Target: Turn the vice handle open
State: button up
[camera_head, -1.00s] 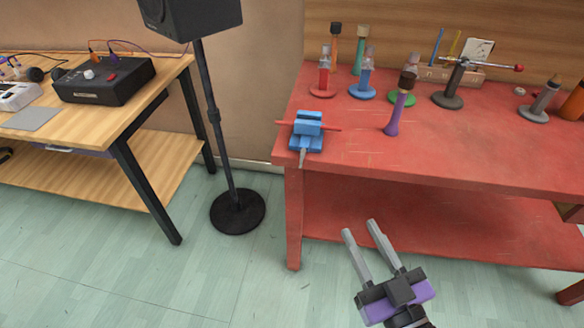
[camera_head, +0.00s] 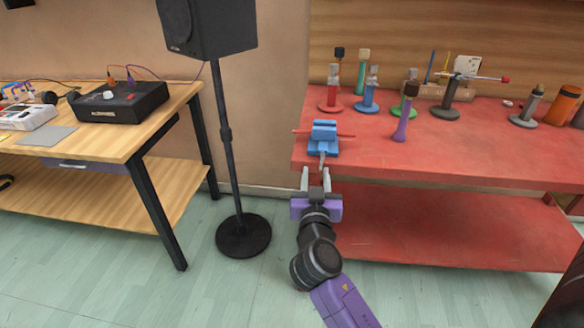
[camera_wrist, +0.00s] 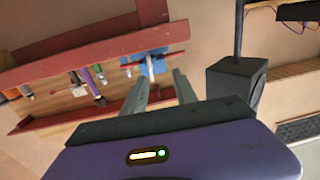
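The blue vice (camera_head: 323,137) sits at the left front corner of the red workbench (camera_head: 460,165). A red bar (camera_head: 346,135) sticks out on both sides of it. A light grey lever-like piece (camera_head: 322,158), which looks like the handle, points out from its front over the bench edge. My gripper (camera_head: 316,171) is open and empty, just in front of and below that piece, with the fingers pointing at the vice. In the wrist view the vice (camera_wrist: 154,54) lies beyond my fingertips (camera_wrist: 160,77). I see no contact.
A black speaker on a stand (camera_head: 226,140) stands left of the bench. A wooden table (camera_head: 120,140) is further left. Several coloured bottle-like items, including a purple one (camera_head: 401,130), stand on the bench right of the vice.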

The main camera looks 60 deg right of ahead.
aim_at(322, 164)
jog(key=shift+m+g, duration=0.6)
jog(key=shift+m, duration=0.3)
jog(key=shift+s+d+p+x, duration=0.1)
jog(key=shift+s+p+x, duration=0.1)
jog(key=shift+x, duration=1.05)
jog(key=shift+s+d+p+x, duration=0.1)
jog(key=shift+s+p+x, duration=0.15)
jog(key=shift+x, duration=1.05)
jog(key=shift+s+d+p+x, duration=0.1)
jog(key=shift+s+p+x, duration=0.1)
jog(key=shift+x, duration=1.05)
jog(key=shift+f, duration=0.2)
grip_shut()
